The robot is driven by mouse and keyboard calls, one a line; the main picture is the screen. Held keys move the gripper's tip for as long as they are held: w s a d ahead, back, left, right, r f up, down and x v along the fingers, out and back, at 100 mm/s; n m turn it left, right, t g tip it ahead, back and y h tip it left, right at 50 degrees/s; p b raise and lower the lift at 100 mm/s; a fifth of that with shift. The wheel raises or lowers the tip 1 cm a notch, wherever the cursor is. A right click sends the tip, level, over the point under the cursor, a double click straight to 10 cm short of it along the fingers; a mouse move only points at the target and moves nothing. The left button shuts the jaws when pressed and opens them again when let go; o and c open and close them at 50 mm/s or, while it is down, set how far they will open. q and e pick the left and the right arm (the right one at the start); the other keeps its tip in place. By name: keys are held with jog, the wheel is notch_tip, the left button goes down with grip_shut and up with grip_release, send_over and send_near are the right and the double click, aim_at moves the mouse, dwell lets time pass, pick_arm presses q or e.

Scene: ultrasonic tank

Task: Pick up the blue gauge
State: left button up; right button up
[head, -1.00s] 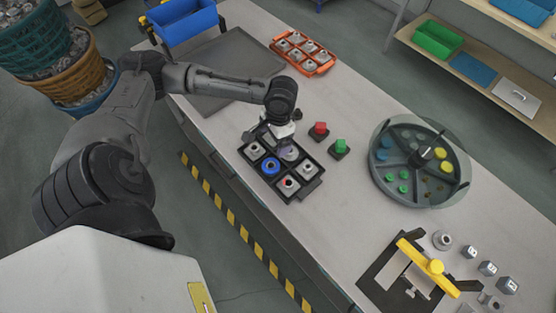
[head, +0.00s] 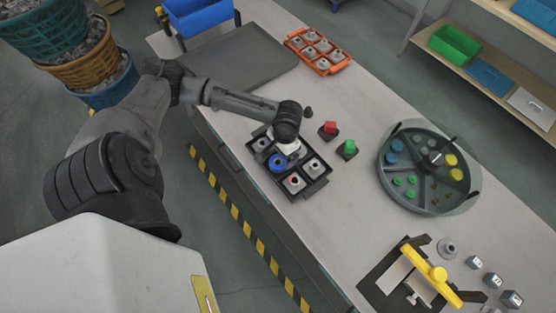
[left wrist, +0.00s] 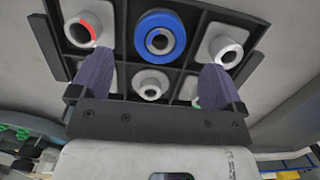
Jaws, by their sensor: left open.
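The blue gauge (head: 276,164) is a blue ring-shaped part seated in a compartment of the black tray (head: 293,197) on the bench. It also shows in the left wrist view (left wrist: 160,36), top middle, beyond my fingertips. My left gripper (left wrist: 157,78) is open over the tray, with its two purple-grey fingers apart and nothing held between them. A grey part (left wrist: 151,85) lies in the tray compartment seen between the fingers. In the head view my left wrist hides the fingers and part of the tray. My right gripper is not in view.
Grey parts, one with a red mark (head: 294,181), fill neighbouring compartments. Red (head: 329,129) and green (head: 348,148) buttons stand right of the tray. A round divided tank (head: 430,165) is farther right; an orange tray (head: 318,50) is at the back.

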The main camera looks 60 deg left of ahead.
aim_at(277, 160)
pick_arm(q)
jog(key=shift+s+f, duration=0.2)
jog(key=shift+f, duration=1.1)
jog(key=shift+s+f, duration=0.2)
jog(key=shift+f, duration=1.1)
jog(key=shift+c, duration=0.2)
jog(key=shift+a+f, duration=0.1)
jog(key=c, duration=1.1)
